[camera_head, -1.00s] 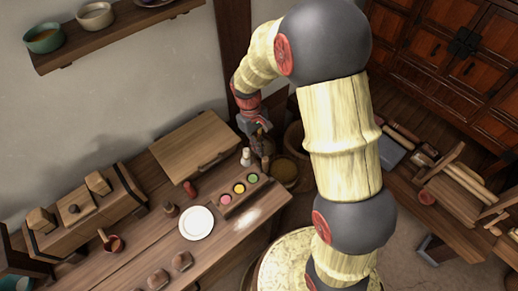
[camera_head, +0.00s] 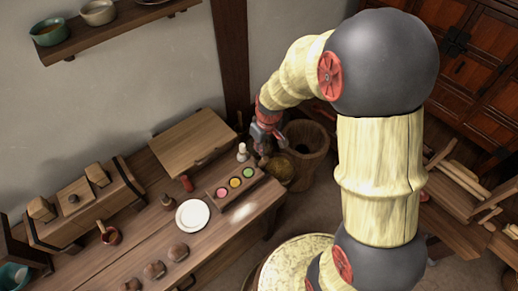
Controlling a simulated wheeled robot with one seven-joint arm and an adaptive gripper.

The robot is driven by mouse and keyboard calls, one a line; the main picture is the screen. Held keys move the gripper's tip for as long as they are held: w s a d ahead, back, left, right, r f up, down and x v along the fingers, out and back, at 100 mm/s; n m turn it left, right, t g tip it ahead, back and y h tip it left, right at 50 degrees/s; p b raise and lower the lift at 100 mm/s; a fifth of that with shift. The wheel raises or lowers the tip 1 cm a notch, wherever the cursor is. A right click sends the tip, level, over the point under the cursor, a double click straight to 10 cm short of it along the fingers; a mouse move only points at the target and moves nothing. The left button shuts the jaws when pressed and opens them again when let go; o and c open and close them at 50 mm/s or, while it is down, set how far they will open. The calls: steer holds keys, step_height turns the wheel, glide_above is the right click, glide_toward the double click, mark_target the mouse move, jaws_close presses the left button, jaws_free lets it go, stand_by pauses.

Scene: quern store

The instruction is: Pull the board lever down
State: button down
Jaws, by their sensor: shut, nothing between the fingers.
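A small wooden board (camera_head: 228,192) with pink, yellow and green discs in a row lies on the table's right part. Something small and brown stands by the board's far end, close to my gripper; I cannot tell for sure that it is the lever. My gripper (camera_head: 263,147) is small and dark in this view, fingers pointing down, shut and empty. It is just beyond the board's far end, beside a white-topped piece (camera_head: 242,152). Whether the fingers touch anything is not clear.
A wooden tub (camera_head: 308,155) stands right of my gripper. A wall shelf (camera_head: 115,27) holds bowls.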

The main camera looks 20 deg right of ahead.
mark_target(263, 163)
steer(key=shift+s+d, duration=0.25)
steer(key=shift+s, duration=0.35)
steer(key=s, duration=0.1)
steer(key=s+d+f, duration=0.1)
steer(key=s, duration=0.1)
steer(key=s+f, duration=0.1)
steer(key=shift+s+d, duration=0.4)
steer(key=shift+w+a+f, duration=0.1)
steer(key=shift+w, duration=0.15)
steer(key=shift+w+a+f, duration=0.15)
steer(key=shift+w, duration=0.3)
